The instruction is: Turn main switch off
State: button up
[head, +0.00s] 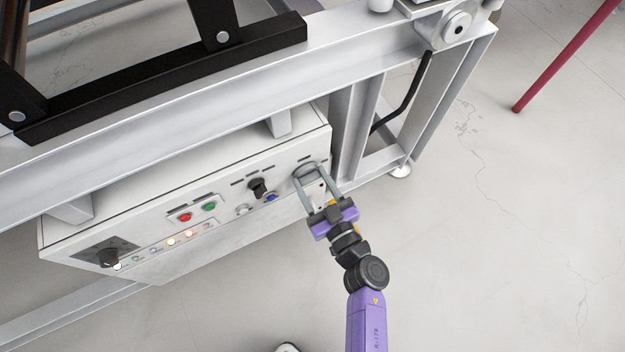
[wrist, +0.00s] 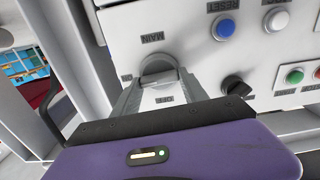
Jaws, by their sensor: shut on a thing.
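The main switch (head: 307,169) is a grey rotary knob at the right end of the white control panel's front. In the wrist view the main switch (wrist: 157,66) sits under a label reading MAIN upside down, with an OFF label (wrist: 164,99) on the near side. My gripper (head: 312,175) reaches the panel from the front right. Its two grey fingers are on either side of the knob, shut on it. In the wrist view my gripper (wrist: 158,80) partly hides the knob's sides, and I cannot tell which position the knob points to.
A metal frame (head: 400,60) stands above.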

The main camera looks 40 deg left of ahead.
jog(key=n, duration=0.4)
jog(key=shift+n, duration=0.4)
jog(key=n, duration=0.4)
jog(key=shift+s+b, duration=0.15)
jog(key=shift+b, duration=0.2)
jog(key=n, duration=0.2)
jog(key=n+b, duration=0.1)
jog(key=n, duration=0.2)
jog(key=shift+s+a+f, duration=0.1)
jog(key=shift+f, duration=0.05)
jog(key=shift+f+n+b, duration=0.1)
jog(key=shift+n+b, duration=0.3)
jog(key=shift+n, duration=1.4)
jog(key=shift+s, duration=0.1)
jog(key=o, duration=1.4)
jog(key=shift+p+v, duration=1.2)
jog(key=shift+v, duration=2.7)
